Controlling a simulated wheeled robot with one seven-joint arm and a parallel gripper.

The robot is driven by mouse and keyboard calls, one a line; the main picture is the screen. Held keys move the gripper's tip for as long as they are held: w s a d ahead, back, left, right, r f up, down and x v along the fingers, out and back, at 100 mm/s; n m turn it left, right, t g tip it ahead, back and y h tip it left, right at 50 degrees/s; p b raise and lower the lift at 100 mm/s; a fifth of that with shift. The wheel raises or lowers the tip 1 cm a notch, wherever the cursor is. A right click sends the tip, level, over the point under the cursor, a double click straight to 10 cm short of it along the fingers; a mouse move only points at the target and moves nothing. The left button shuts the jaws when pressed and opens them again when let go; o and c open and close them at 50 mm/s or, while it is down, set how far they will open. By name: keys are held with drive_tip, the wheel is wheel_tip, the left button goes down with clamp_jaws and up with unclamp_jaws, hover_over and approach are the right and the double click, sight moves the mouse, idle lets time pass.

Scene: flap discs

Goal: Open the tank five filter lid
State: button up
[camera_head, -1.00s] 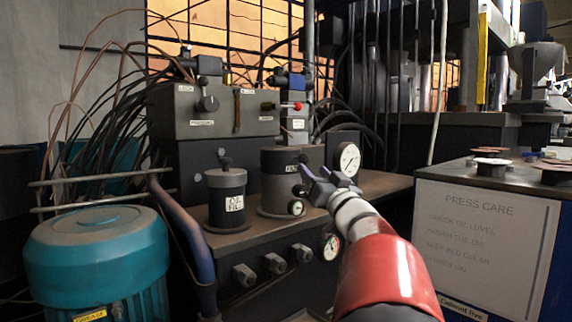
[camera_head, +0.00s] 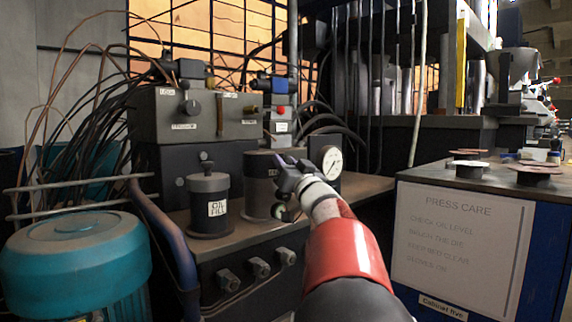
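My gripper (camera_head: 282,172) is at the end of my arm, in front of the right side of a larger dark cylinder (camera_head: 257,195) on the tank top. I cannot tell whether it touches the cylinder, and its finger gap is not clear. The cylinder's label is mostly hidden behind my gripper. A smaller dark canister (camera_head: 208,205) labelled "OIL FILL" stands to the left, with a knobbed lid (camera_head: 207,181) seated on it. I see no readable "tank five" marking, so I cannot tell which lid is the filter lid.
A grey valve block (camera_head: 200,115) stands behind the canisters. A white gauge (camera_head: 331,163) is right of my gripper. A teal motor (camera_head: 78,262) is at the left with a bent blue pipe (camera_head: 165,235) beside it. A cabinet (camera_head: 420,295) with flap discs on top stands right.

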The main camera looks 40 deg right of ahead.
clamp_jaws()
drive_tip(key=shift+r, duration=0.1)
